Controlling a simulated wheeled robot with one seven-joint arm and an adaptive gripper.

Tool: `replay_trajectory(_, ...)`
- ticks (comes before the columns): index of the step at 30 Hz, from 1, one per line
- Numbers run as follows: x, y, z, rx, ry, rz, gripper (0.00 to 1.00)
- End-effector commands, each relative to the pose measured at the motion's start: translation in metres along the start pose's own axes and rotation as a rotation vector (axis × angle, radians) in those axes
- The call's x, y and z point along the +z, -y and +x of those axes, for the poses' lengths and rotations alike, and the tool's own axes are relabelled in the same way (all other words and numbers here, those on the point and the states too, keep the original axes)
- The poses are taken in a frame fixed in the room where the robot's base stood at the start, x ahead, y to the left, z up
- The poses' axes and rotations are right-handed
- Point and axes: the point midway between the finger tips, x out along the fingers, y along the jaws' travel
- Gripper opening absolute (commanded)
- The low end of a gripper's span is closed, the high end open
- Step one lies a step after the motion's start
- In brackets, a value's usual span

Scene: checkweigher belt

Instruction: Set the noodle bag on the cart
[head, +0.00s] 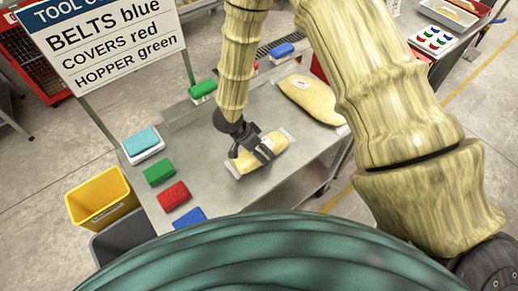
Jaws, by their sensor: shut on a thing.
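A pale yellow, clear-ended bag (270,158), which looks like the noodle bag, is in my gripper (254,153). My dark gripper comes down from above and is shut across the middle of the bag. The bag is over the grey steel top of what looks like the cart (228,192), near its middle. I cannot tell whether the bag touches the top or hangs just above it. A second, larger yellowish bag (312,100) lies on the steel top behind and to the right.
Green (159,172), red (173,195) and blue (189,217) blocks line the left edge, with a teal block on a white base (142,143) behind. A yellow bin (102,197) stands left. A tool colour sign (110,40) rises at the back left.

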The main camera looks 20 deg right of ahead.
Motion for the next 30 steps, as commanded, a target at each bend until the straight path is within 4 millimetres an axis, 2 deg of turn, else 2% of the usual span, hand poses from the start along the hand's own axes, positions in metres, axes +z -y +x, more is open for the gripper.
replay_trajectory(4,0.001,0.001,0.002,0.000,0.000,0.000,0.36)
replay_trajectory(5,0.001,0.001,0.002,0.000,0.000,0.000,0.81)
replay_trajectory(8,0.001,0.001,0.002,0.000,0.000,0.000,0.99)
replay_trajectory(23,0.000,0.000,-0.003,-0.001,0.000,0.001,0.99)
replay_trajectory(30,0.000,0.001,-0.033,-0.003,0.002,0.001,0.99)
